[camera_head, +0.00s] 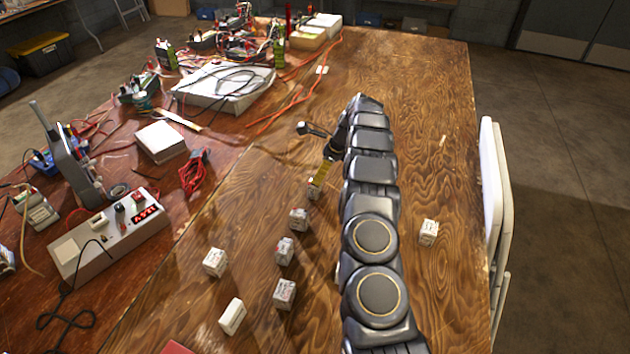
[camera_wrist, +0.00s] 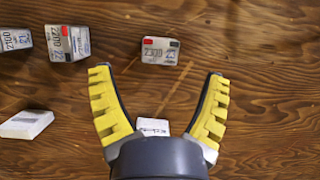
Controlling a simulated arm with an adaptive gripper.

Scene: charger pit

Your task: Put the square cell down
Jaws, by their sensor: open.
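Several small white block-shaped cells with printed labels stand on the wooden table. In the head view one cell (camera_head: 315,190) is right at my gripper (camera_head: 320,174), partly covered by a yellow finger. In the wrist view my gripper (camera_wrist: 158,75) is open, its yellow fingers spread wide. A white labelled piece (camera_wrist: 153,126) shows between the fingers close to the palm, mostly hidden by it. A labelled cell with red and black marks (camera_wrist: 160,50) lies past the fingertips, apart from them. I cannot tell which one is the square cell.
More labelled cells (camera_head: 299,219) (camera_head: 284,293) (camera_head: 428,232) stand around my arm. A plain white block (camera_head: 232,316) lies nearer the front; it also shows in the wrist view (camera_wrist: 26,124). A power supply (camera_head: 110,235) and wires are at left. Table beyond my gripper is mostly clear.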

